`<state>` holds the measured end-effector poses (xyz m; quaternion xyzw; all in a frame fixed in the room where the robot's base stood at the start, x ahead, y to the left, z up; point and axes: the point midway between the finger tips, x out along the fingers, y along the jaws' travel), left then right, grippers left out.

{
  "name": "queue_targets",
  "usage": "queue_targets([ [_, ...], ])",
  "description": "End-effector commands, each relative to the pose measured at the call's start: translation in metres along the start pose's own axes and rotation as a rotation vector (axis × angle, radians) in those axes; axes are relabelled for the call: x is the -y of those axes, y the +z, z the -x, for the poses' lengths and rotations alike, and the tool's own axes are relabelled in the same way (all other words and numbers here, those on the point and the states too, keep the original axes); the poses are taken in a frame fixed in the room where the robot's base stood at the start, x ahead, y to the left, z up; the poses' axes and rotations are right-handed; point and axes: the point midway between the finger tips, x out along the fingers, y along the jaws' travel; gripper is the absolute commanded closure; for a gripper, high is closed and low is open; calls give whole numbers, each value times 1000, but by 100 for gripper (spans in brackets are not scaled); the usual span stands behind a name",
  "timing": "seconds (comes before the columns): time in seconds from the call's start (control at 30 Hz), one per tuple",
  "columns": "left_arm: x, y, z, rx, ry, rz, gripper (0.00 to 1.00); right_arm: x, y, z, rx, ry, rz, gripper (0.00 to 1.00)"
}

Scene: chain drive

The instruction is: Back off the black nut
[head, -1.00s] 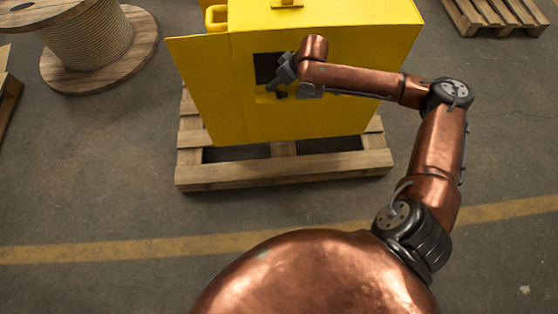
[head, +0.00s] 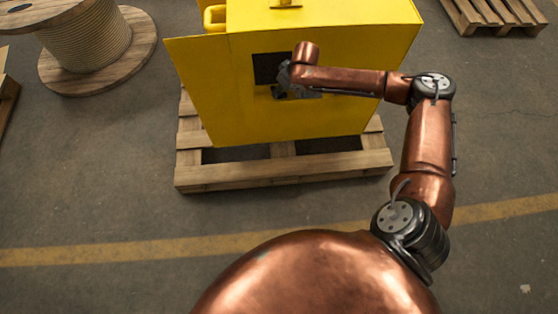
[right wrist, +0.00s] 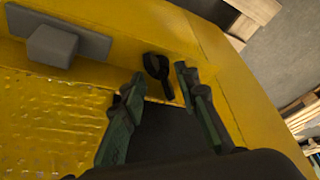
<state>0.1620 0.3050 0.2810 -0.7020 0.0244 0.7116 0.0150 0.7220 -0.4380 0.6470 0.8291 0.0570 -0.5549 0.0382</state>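The black nut (right wrist: 157,68) sits on the yellow face of the machine in the right wrist view. It looks like a rounded dark head with a short lever-like arm. In the head view a small dark shape (head: 278,92) below the dark opening appears to be the nut, partly hidden by my gripper. My right gripper (right wrist: 160,82) is open, one finger on each side of the nut. Whether either finger touches it I cannot tell. In the head view my right gripper (head: 286,78) is at the machine's front. My left gripper is not in view.
The yellow machine (head: 330,42) stands on a wooden pallet (head: 285,172). A dark opening (right wrist: 168,132) is in its face, with a grey block (right wrist: 52,46) near the nut. A cable reel (head: 90,45) stands at left. The floor in front is clear.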

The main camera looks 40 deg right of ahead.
Motion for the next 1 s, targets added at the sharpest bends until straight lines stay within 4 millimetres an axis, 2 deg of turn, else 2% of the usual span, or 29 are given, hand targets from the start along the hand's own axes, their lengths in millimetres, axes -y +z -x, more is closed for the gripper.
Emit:
queue_targets([
  [0.1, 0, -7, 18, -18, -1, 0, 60, -1, -4, 30, -8, 2, 0, 71],
  [0.4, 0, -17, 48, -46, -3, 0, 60, 0, -3, 87, -6, 1, 1, 71],
  [0.5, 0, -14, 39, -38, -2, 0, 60, 13, 13, 62, 19, -15, 25, 71],
  [1.0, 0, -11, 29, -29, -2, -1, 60, 64, 70, 5, 78, -68, 127, 71],
])
